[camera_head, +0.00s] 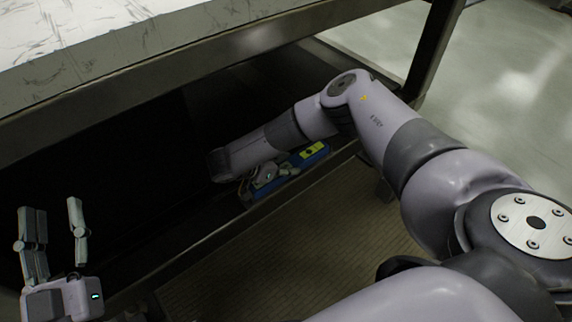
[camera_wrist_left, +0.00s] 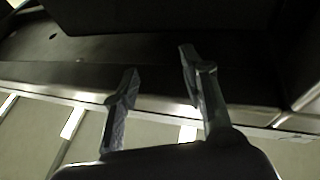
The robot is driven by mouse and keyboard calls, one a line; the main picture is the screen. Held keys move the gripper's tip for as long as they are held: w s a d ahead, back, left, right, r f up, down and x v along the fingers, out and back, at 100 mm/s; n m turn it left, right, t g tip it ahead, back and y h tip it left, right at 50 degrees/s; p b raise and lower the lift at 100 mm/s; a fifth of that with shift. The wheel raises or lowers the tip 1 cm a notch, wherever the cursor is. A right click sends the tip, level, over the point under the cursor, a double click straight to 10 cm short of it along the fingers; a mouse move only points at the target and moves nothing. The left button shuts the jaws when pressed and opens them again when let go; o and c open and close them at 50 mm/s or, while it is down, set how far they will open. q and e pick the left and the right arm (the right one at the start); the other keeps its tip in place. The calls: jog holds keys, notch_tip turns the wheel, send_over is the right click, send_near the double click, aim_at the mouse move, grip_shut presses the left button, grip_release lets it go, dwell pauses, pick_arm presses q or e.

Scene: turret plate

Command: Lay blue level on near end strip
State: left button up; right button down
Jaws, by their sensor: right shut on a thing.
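The blue level (camera_head: 318,156) has a yellow-green panel with dark marks. It shows in the head view at the front edge of the dark lower shelf, partly hidden by my right arm and gripper. My right gripper (camera_head: 278,177) is shut on the level near the middle of its visible length. I cannot tell whether the level touches the shelf. My left gripper (camera_head: 55,228) is open and empty at the lower left, apart from the level. It also shows in the left wrist view (camera_wrist_left: 158,80), fingers spread. I cannot make out the near end strip for certain.
The lower shelf (camera_head: 150,170) is dark and looks bare around the left. Its metal front rail (camera_head: 215,238) runs diagonally. The worn tabletop (camera_head: 60,50) overhangs it, with a metal leg (camera_head: 432,50) at the right. Open floor lies in front.

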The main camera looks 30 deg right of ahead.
jog(key=shift+f, duration=0.15)
jog(key=c, duration=1.1)
grip_release()
pick_arm(q)
jog(key=shift+s+r+t, duration=0.2)
jog(key=shift+r+t, duration=0.1)
jog(key=shift+r, duration=0.25)
pick_arm(e)
jog(key=shift+o, duration=0.2)
pick_arm(q)
jog(key=shift+w, duration=0.1)
pick_arm(e)
jog(key=p+v, duration=0.1)
jog(key=v, duration=0.5)
jog(key=shift+d+p, duration=0.15)
jog(key=shift+p, duration=0.2)
jog(key=p+v, duration=0.1)
jog(key=v, duration=0.4)
pick_arm(q)
notch_tip(320, 180, down, 14)
jog(key=a+g+y, duration=0.2)
jog(key=g, duration=0.6)
jog(key=shift+s+y, duration=0.35)
jog(key=shift+y, duration=0.05)
pick_arm(e)
jog(key=shift+v, duration=0.8)
pick_arm(q)
jog(key=shift+r, duration=0.2)
pick_arm(e)
jog(key=shift+d, duration=0.1)
